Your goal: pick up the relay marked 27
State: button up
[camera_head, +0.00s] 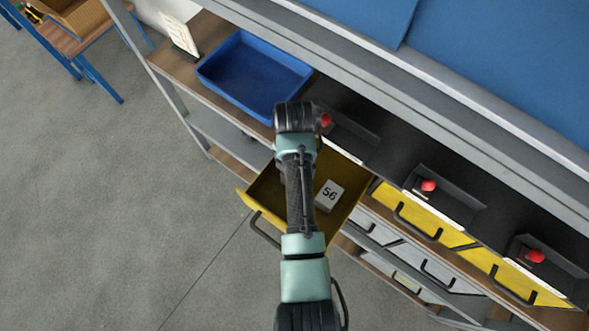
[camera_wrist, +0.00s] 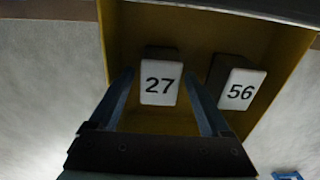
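In the wrist view the relay marked 27 (camera_wrist: 160,84) is a small block with a white face and black digits, inside a yellow drawer (camera_wrist: 107,40). My gripper (camera_wrist: 158,74) is open, with one finger to the left of the 27 relay and one to the right; gaps show on both sides. The right finger lies between the 27 relay and the relay marked 56 (camera_wrist: 240,91). In the head view the pulled-out yellow drawer (camera_head: 247,199) holds the 56 relay (camera_head: 329,195). There my arm hides the 27 relay and the gripper fingers.
A blue tray (camera_head: 255,72) sits on the shelf above the drawer's left side. Black bins with red parts (camera_head: 428,185) line the shelf to the right, above shut yellow drawers (camera_head: 420,218). The grey floor (camera_head: 100,200) on the left is clear.

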grip_shut()
jog(key=shift+r, duration=0.1)
